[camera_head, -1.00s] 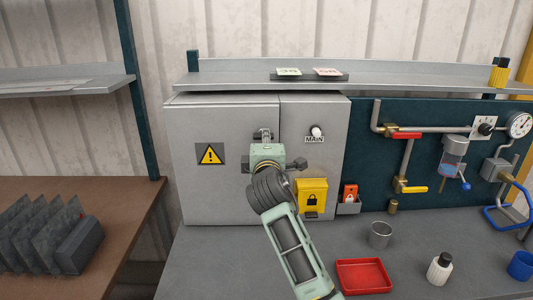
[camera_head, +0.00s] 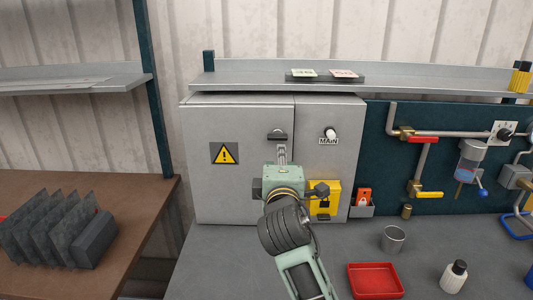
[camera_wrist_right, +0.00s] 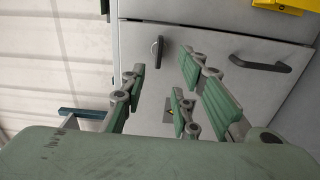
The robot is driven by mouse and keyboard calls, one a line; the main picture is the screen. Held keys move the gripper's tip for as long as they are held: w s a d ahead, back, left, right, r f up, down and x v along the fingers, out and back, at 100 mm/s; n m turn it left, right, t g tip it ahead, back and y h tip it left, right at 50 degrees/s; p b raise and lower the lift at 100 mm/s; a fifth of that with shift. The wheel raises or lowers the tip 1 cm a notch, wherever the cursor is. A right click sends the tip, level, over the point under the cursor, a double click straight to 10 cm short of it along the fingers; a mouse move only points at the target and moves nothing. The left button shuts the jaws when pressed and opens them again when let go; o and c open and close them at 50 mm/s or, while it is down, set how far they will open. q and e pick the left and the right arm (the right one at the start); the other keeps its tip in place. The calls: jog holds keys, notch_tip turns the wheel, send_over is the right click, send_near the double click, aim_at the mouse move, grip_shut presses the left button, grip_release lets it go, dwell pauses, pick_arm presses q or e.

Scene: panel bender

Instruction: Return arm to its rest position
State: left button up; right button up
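My right arm reaches up from the bottom in the head view. Its green wrist (camera_head: 283,183) is in front of the grey cabinet (camera_head: 230,185) and covers part of its front. The right gripper's fingers show only slightly beyond the wrist there, below a door handle (camera_head: 277,135). In the right wrist view the right gripper (camera_wrist_right: 160,82) has its green-padded fingers spread apart, with nothing between them. The cabinet front lies beyond the fingers, with a dark handle (camera_wrist_right: 262,64) to their right, apart from them. My left gripper is not in view.
A yellow lock box (camera_head: 325,200) on the cabinet is partly hidden by my wrist. A red tray (camera_head: 375,281), metal cup (camera_head: 393,239) and white bottle (camera_head: 453,277) stand on the grey bench (camera_head: 215,265). A shelf (camera_head: 420,78) runs above. Pipes and valves are at right.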

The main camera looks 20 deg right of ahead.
jog(key=s+d+f+m+g+y, duration=0.15)
jog(key=s+f, duration=0.25)
jog(key=f, duration=0.4)
jog(key=s+f+m+g, duration=0.2)
jog(key=s+f+g, duration=0.1)
jog(key=f, duration=0.6)
jog(key=s+f+m+g+y, duration=0.1)
jog(key=s+f+m+g, duration=0.2)
jog(key=s+f, duration=0.6)
jog(key=s+a+f+m+g+y, duration=0.1)
jog(key=s+f+m+g, duration=0.3)
jog(key=s, duration=0.9)
jog(key=s+f+m+g+y, duration=0.2)
jog(key=s+f+g, duration=0.1)
jog(key=s+f, duration=0.65)
notch_tip(320, 180, down, 24)
jog(key=s+b, duration=0.2)
jog(key=s, duration=0.1)
jog(key=s+d+f+g+b, duration=0.1)
jog(key=s+d+f+g, duration=0.1)
jog(key=s+f, duration=1.5)
notch_tip(320, 180, down, 2)
jog(key=shift+d+f+b, duration=0.2)
jog(key=shift+d+b, duration=0.15)
jog(key=shift+d, duration=0.15)
jog(key=shift+o, duration=0.2)
jog(key=shift+h, duration=0.25)
